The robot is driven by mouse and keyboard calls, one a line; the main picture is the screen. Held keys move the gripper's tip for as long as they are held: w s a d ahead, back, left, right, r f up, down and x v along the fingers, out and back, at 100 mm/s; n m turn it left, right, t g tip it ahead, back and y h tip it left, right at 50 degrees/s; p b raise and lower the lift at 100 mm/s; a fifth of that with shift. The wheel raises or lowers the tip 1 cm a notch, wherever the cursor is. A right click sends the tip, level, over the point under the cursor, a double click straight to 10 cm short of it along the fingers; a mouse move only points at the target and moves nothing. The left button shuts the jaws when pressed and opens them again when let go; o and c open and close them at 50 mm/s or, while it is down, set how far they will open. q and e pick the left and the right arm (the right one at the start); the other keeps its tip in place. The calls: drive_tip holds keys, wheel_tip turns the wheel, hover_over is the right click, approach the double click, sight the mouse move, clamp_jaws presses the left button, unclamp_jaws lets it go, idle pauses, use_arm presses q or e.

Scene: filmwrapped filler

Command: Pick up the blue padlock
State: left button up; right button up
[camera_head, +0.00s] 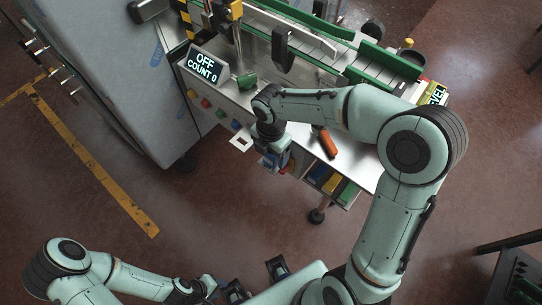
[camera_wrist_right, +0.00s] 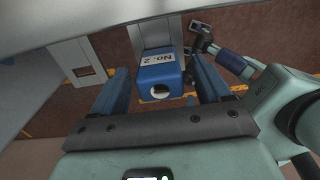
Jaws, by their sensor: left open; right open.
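The blue padlock (camera_wrist_right: 158,74) carries a white "No. 2" label and shows in the right wrist view. It sits between the two blue fingers of my right gripper (camera_wrist_right: 160,68), with gaps visible at its sides. The gripper is open. In the head view my right gripper (camera_head: 272,160) is at the front edge of the workbench, below its top; the padlock is hard to separate from it there. My left gripper (camera_head: 256,281) is open and empty over the floor at the bottom of the head view.
The workbench (camera_head: 358,163) holds a display (camera_head: 203,66) reading "OFF COUNT 0", a green cylinder (camera_head: 246,80) and an orange-handled object (camera_head: 327,143). A white plate with an opening (camera_head: 241,141) juts from the bench front. A grey cabinet (camera_head: 120,60) stands left. Floor in front is clear.

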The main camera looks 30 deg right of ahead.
drive_tip(key=shift+f, duration=0.5)
drive_tip(key=shift+c, duration=0.3)
drive_tip(key=c, duration=1.1)
drive_tip(key=shift+r, duration=0.15)
